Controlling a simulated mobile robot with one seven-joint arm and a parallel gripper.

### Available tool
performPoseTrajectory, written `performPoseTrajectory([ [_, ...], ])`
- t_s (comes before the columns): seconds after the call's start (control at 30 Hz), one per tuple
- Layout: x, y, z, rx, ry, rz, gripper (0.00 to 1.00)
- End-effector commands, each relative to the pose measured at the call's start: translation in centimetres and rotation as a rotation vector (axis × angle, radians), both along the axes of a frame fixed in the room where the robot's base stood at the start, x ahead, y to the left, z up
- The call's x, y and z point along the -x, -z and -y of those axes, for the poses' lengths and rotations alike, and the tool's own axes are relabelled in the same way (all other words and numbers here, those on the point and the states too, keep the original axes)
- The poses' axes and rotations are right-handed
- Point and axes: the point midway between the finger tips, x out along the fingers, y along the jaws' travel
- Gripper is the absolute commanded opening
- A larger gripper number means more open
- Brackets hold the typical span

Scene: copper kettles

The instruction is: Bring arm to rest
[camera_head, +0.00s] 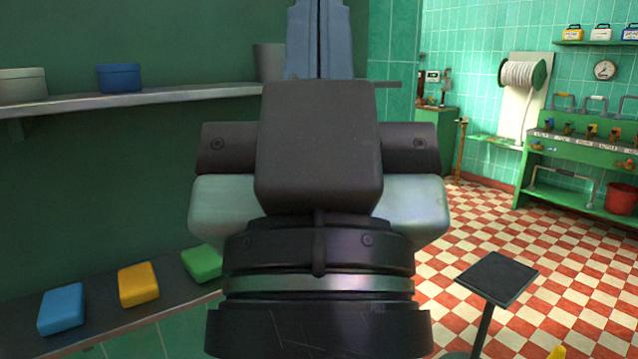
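My gripper (320,30) fills the middle of the head view, seen from behind and pointing up and away. Its two blue-grey fingers stand side by side with only a thin dark line between them, so it looks shut. The fingertips run out of the top of the picture. I see nothing held between the fingers, though the dark block of my wrist hides their lower part.
An upper shelf (180,97) at left carries a pale bowl (22,86) and a blue one (119,78). A lower ledge (100,325) bears blue (61,309), yellow (138,284) and green (203,263) blocks. A dark stand (497,277) is at right. Checkered floor lies open beyond.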

Motion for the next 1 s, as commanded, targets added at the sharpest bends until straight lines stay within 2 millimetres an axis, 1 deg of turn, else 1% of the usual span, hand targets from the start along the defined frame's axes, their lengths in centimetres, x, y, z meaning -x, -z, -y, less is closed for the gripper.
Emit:
performPoseTrajectory([
  [0.03, 0.0, -3.3, 0.0, 0.0, 0.0, 0.0, 0.0],
  [0.4, 0.0, -14.6, 0.0, 0.0, -0.001, -0.001, 0.0],
  [0.5, 0.0, -17.2, 0.0, 0.0, -0.001, -0.001, 0.0],
  [0.6, 0.0, -19.0, -0.1, 0.001, -0.002, -0.001, 0.0],
  [0.7, -0.1, -20.0, -0.1, 0.001, -0.002, -0.001, 0.0],
  [0.8, 0.0, -20.4, -0.1, 0.001, -0.002, -0.001, 0.0],
  [1.0, -0.1, -20.4, -0.1, 0.001, -0.002, -0.001, 0.0],
])
